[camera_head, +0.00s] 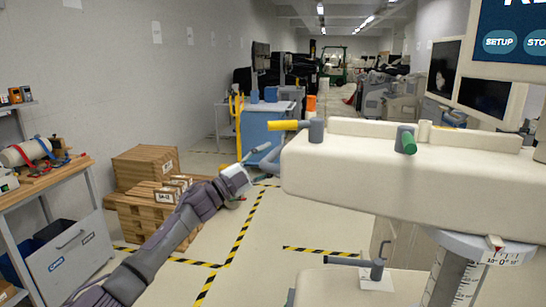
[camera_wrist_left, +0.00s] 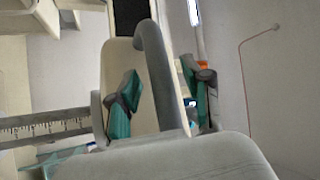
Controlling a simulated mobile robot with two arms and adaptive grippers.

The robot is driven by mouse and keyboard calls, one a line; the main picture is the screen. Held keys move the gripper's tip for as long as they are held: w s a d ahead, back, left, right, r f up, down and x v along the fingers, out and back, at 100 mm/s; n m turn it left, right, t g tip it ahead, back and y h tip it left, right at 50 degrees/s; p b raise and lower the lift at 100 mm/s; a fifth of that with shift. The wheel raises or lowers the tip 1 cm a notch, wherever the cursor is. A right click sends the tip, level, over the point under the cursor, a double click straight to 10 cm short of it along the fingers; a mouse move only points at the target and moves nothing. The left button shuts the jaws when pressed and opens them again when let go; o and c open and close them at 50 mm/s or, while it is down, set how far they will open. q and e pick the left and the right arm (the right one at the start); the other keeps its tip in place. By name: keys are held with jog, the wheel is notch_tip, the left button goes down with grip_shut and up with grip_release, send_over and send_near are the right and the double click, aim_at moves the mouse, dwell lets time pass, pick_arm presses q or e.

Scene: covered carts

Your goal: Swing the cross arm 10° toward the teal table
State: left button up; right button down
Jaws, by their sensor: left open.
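The cross arm (camera_head: 400,175) is a long cream beam across the right half of the head view. A grey curved handle (camera_head: 271,158) sticks out of its left end. My left gripper (camera_head: 263,162) is open at that handle. In the left wrist view, the handle (camera_wrist_left: 160,75) passes between the two teal-padded fingers; contact cannot be told. A degree scale (camera_head: 503,257) with a red pointer near 0 sits on the column under the beam. I cannot make out a teal table. My right gripper is not in view.
A workbench (camera_head: 60,183) and wooden crates (camera_head: 147,165) are at left.

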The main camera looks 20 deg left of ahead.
pick_arm(q)
jog(key=v, duration=1.1)
jog(key=shift+r, duration=0.15)
dwell(0.5)
